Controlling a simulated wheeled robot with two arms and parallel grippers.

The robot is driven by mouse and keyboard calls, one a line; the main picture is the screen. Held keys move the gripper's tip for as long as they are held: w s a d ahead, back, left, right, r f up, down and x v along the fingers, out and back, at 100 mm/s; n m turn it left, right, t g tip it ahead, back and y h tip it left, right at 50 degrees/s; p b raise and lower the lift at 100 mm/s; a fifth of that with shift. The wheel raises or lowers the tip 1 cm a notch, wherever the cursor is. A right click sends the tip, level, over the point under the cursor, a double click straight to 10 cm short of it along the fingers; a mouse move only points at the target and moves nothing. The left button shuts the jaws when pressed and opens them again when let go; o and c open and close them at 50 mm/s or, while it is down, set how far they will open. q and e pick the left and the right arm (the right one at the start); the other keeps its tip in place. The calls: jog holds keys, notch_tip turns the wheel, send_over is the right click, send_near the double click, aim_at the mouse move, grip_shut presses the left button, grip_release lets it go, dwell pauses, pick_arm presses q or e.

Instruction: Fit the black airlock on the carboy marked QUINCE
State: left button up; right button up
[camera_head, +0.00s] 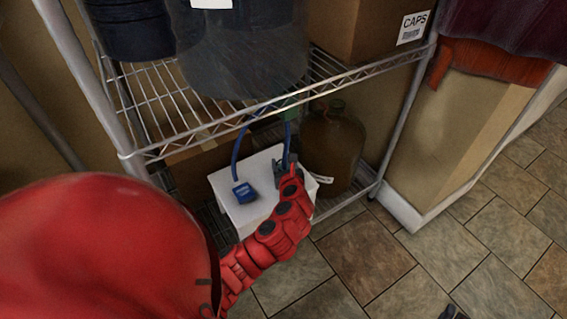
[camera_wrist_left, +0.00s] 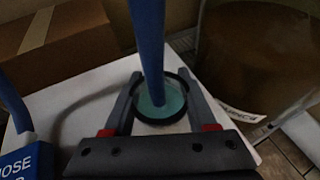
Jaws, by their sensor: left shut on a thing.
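My left gripper (camera_head: 287,165) reaches down over a white box (camera_head: 238,212) on the lower shelf. In the left wrist view its fingers (camera_wrist_left: 160,105) are shut around a dark-rimmed round piece with a teal middle (camera_wrist_left: 172,108), from which a blue hose (camera_wrist_left: 148,40) rises. I cannot read that tag as QUINCE. I cannot make out a separate black airlock. A dark tip at the bottom edge, seemingly my right gripper (camera_head: 451,313), barely shows.
A wire shelf (camera_head: 165,100) with a front rail hangs above the gripper, bearing a dark grey bucket (camera_head: 245,50) and a CAPS carton (camera_head: 375,25). A shelf post (camera_head: 405,110) stands right of the carboy. A cardboard box (camera_wrist_left: 50,40) stands behind the white box. Tiled floor in front is clear.

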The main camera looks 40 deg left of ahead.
pick_arm(q)
jog(key=o, duration=1.4)
jog(key=shift+c, duration=0.2)
jog(key=shift+f, duration=0.1)
